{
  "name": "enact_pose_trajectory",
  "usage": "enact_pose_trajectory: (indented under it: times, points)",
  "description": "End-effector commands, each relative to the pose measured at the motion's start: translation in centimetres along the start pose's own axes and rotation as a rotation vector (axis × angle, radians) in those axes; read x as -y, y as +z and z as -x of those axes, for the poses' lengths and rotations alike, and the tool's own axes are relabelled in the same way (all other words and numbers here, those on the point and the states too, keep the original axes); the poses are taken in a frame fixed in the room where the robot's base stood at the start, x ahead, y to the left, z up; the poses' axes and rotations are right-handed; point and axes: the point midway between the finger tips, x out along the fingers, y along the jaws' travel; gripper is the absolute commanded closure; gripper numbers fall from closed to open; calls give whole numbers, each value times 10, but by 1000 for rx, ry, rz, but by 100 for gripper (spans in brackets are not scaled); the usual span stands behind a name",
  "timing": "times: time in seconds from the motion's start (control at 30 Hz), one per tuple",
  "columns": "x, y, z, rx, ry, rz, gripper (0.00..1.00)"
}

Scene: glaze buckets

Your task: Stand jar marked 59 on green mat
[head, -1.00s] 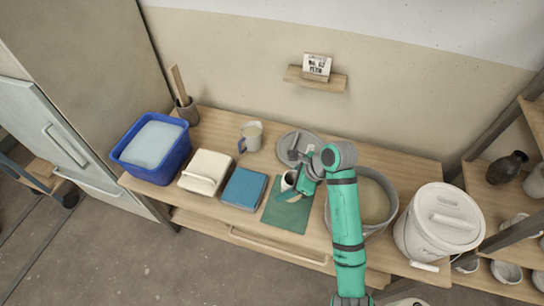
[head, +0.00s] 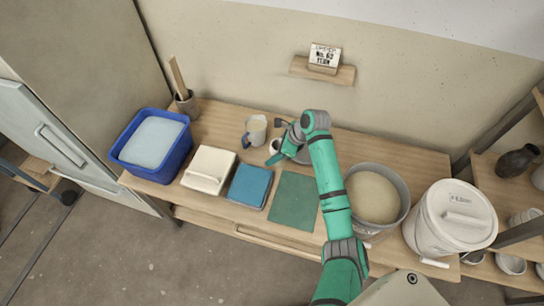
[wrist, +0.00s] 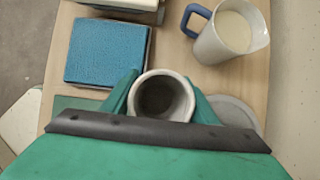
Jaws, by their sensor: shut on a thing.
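My gripper (head: 279,147) is shut on a small pale grey jar (wrist: 162,97), with one green finger on each side of it. The jar is upright and its open mouth shows in the wrist view; its inside looks empty. In the head view the jar (head: 274,146) is mostly hidden by my gripper. No number can be read on it. The green mat (head: 293,203) lies bare at the table's front, nearer than my gripper. A corner of the mat (wrist: 75,102) shows in the wrist view. I cannot tell how high the jar is held.
A pitcher with a blue handle (head: 256,130) stands just left of the jar. A grey round disc (wrist: 235,111) lies beside my gripper. Blue sponge-like block (head: 250,187) is left of the mat, a large bucket (head: 375,195) right. A sign (head: 325,57) sits on the wall shelf.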

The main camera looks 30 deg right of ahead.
Motion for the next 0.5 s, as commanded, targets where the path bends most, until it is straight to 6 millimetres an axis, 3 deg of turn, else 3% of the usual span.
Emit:
enact_pose_trajectory:
  times: [0.2,0.5]
  points:
    - [15,-1,-22,0,0,4,78]
    - [18,-10,-45,0,3,3,78]
